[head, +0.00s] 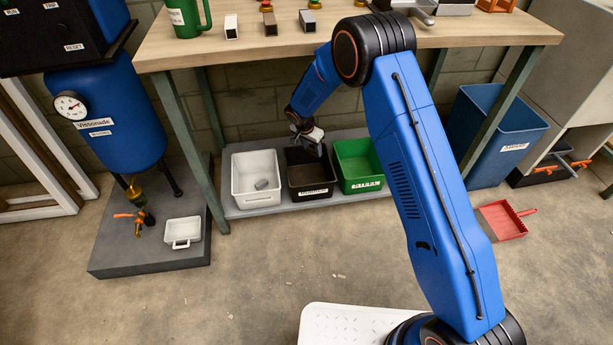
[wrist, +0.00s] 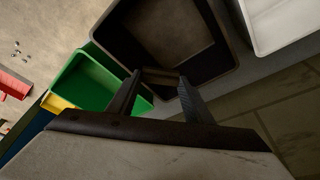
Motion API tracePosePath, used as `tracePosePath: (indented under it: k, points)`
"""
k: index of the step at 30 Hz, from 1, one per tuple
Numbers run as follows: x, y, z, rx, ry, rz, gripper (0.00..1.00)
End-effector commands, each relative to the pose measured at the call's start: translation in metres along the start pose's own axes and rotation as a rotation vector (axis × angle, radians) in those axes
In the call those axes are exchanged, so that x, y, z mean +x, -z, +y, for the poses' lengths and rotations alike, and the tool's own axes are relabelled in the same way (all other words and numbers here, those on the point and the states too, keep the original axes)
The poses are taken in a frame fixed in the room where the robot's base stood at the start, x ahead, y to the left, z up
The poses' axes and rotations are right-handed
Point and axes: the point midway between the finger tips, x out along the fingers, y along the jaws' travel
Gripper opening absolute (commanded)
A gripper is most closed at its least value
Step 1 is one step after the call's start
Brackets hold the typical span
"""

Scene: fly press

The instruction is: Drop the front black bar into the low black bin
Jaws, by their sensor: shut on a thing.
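My gripper (head: 312,146) hangs over the low black bin (head: 313,192), which stands on the shelf under the bench. In the wrist view the two fingers (wrist: 160,84) are closed on a small dark bar (wrist: 160,74) with a brownish face. The bar is between the fingertips, above the opening of the black bin (wrist: 122,52). In the head view the bar is hard to make out beside the gripper. The visible part of the bin's floor looks bare in the wrist view.
A white bin (head: 257,199) holding a grey block (head: 261,184) stands left of the black bin, and a green bin (head: 361,187) stands right. The bench top (head: 350,38) overhangs the shelf. Several small bars, one pale-ended (head: 231,27), lie on the bench beside a green mug (head: 186,17).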

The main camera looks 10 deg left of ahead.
Motion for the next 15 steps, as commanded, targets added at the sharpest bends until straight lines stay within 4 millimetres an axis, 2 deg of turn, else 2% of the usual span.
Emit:
tracePosePath:
  k: [8,15]
  points:
    - [0.018,-0.006,0.001,0.0,-0.001,-0.001,0.25]
    - [0.042,-0.013,0.0,0.0,0.0,-0.001,0.25]
